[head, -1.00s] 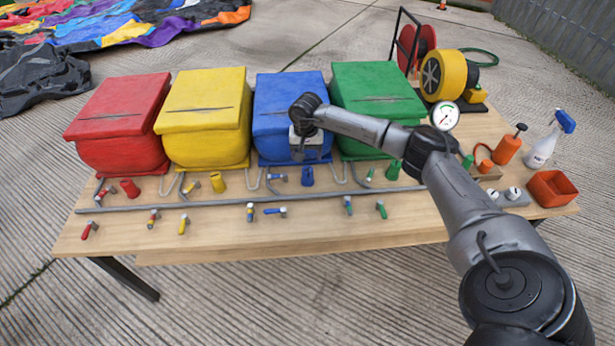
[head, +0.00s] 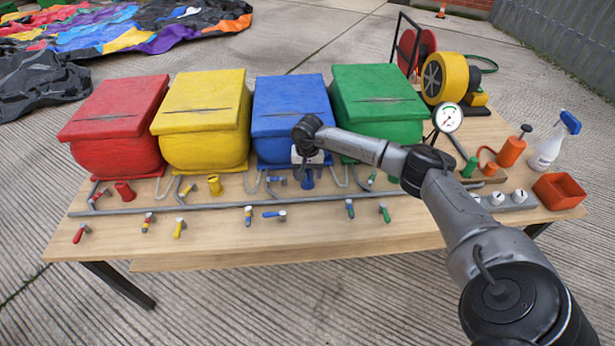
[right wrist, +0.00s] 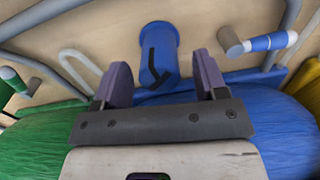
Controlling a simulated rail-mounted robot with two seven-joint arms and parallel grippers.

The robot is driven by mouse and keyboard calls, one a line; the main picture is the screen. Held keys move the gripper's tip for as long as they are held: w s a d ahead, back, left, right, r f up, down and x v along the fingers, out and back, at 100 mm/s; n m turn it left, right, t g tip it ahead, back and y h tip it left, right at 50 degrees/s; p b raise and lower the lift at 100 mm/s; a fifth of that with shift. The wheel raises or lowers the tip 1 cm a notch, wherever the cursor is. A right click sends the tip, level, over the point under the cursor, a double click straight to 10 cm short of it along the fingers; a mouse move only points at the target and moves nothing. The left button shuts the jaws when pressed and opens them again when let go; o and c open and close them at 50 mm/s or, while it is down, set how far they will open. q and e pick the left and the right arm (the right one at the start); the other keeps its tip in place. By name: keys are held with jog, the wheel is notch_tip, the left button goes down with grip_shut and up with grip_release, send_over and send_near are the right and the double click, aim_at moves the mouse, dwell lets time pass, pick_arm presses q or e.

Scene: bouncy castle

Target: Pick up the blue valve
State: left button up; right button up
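A short blue flanged cylinder, which looks like the blue valve (head: 307,179), stands on the table in front of the blue box. My right gripper (head: 308,160) is right behind and above it, reaching down in front of the blue box. In the right wrist view the blue valve (right wrist: 158,50), with a black mark on its side, shows between and beyond the two fingers of my right gripper (right wrist: 161,82). The fingers are apart, with a gap on either side of the valve, and hold nothing. My left gripper is not in view.
The blue box (head: 288,105) stands between the yellow box (head: 203,125) and the green box (head: 380,105). A grey pipe (head: 220,205) runs along the table in front. Several small colored-handle taps lie around it; a blue-handled one (right wrist: 268,42) is beside the valve.

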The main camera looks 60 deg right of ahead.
jog(key=c, duration=0.9)
